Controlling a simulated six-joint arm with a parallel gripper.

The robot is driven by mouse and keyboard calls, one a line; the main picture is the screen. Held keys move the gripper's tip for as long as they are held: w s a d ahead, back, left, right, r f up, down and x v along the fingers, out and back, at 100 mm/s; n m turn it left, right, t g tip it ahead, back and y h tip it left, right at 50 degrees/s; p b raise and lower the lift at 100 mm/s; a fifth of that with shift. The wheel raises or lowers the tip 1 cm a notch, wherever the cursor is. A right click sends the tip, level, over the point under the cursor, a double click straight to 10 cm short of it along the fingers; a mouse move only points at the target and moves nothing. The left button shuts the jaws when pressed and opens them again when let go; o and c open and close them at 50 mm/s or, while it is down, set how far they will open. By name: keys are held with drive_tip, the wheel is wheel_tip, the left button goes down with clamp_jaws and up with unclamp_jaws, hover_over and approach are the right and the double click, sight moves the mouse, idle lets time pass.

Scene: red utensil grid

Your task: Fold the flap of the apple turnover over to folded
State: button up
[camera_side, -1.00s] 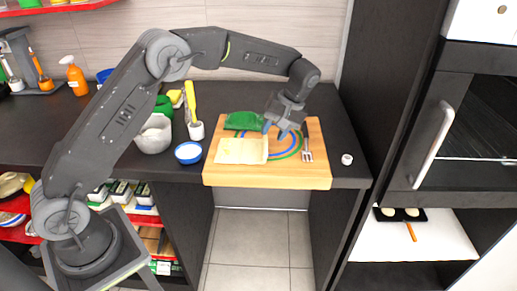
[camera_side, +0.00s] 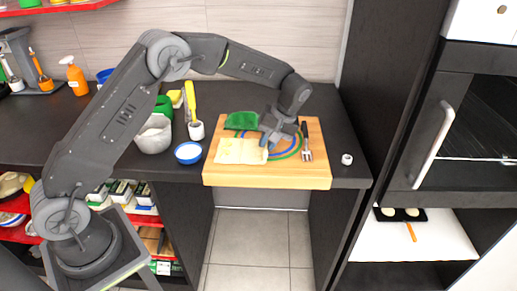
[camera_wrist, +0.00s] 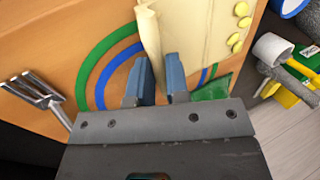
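The apple turnover (camera_side: 238,151) is a flat cream sheet of dough on the left front of a wooden board (camera_side: 215,178). In the wrist view the dough (camera_wrist: 200,30) carries yellow round pieces along its right side. Its flap (camera_wrist: 149,35) shows as a narrow raised strip at the near edge. My gripper (camera_side: 268,146) is low over the board at the dough's right edge. In the wrist view its two blue fingers (camera_wrist: 160,72) stand apart, with the flap's edge reaching into the gap between them. I cannot tell whether either finger touches it.
A fork (camera_side: 307,154) lies on the board at right, and a green cloth-like item (camera_side: 241,120) lies behind the dough. A blue-rimmed bowl (camera_side: 188,153), a grey pot (camera_side: 153,137) and a white cup (camera_side: 196,131) stand left of the board. A small white ring (camera_side: 347,159) sits right.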

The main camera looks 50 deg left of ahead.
sight(256, 150)
clamp_jaws()
drive_tip(key=shift+s+a+r+t+h, duration=0.15)
drive_tip(key=shift+r+t+h, duration=0.25)
drive_tip(key=shift+s+a+r+t+h, duration=0.1)
drive_tip(key=shift+s+r+t+h, duration=0.05)
drive_tip(key=shift+r+t+h, duration=0.25)
drive_tip(key=shift+s+a+r+t+h, duration=0.25)
drive_tip(key=shift+a+r+t+h, duration=0.05)
drive_tip(key=shift+r+t+h, duration=0.1)
drive_tip(key=shift+s+a+r+t+h, duration=0.1)
drive_tip(key=shift+s+r+t+h, duration=0.1)
drive_tip(key=shift+t+h, duration=0.2)
drive_tip(key=shift+s+a+r+t+h, duration=0.4)
drive_tip(key=shift+a+r+t+h, duration=0.15)
drive_tip(key=shift+t+h, duration=0.25)
